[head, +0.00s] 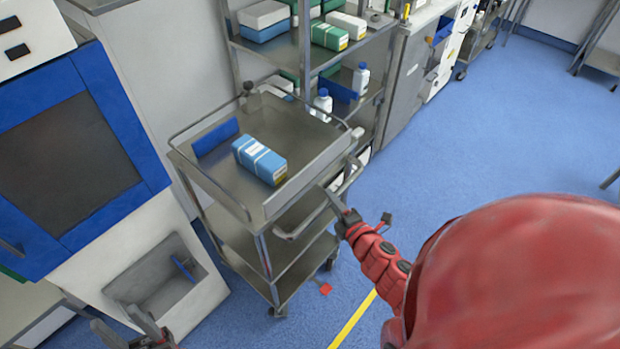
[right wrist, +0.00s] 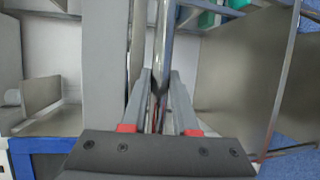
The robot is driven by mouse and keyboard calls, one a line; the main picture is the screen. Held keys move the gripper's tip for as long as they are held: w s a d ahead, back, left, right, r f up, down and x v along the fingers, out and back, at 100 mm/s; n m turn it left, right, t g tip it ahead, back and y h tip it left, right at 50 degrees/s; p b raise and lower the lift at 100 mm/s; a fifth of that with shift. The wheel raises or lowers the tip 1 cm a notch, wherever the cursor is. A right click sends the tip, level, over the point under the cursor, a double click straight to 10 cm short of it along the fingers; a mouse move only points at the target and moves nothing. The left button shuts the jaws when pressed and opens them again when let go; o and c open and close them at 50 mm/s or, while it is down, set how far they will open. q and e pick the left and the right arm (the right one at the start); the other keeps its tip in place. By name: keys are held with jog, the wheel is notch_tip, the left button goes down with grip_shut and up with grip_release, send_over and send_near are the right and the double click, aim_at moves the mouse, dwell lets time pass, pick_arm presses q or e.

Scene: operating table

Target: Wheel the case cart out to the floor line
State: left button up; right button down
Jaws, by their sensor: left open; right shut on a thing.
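The case cart (head: 225,182) is a steel cart with several shelves, standing left of centre in the head view. Its top carries a blue wrapped pack (head: 260,159) and a flat blue item (head: 214,137). My left gripper (head: 136,334) is open and empty at the bottom left, apart from the cart. A yellow floor line (head: 353,319) shows on the blue floor in front of the cart, partly hidden by my right arm.
A steel shelf rack (head: 305,55) with boxes and bottles stands close behind the cart. A blue-framed cabinet (head: 105,95) is close on its left. Grey cabinets (head: 412,75) line the wall further right. The blue floor (head: 480,130) to the right is open.

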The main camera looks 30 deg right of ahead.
jog(key=s+d+p, duration=0.4)
jog(key=s, duration=0.7)
jog(key=s+d+p, duration=0.4)
jog(key=s, duration=0.7)
jog(key=shift+s+d, duration=0.15)
jog(key=shift+s, duration=0.1)
jog(key=shift+f, duration=0.1)
jog(key=c, duration=1.1)
grip_release()
jog(key=o, duration=0.4)
jog(key=shift+w+d, duration=0.1)
jog(key=shift+w, duration=0.05)
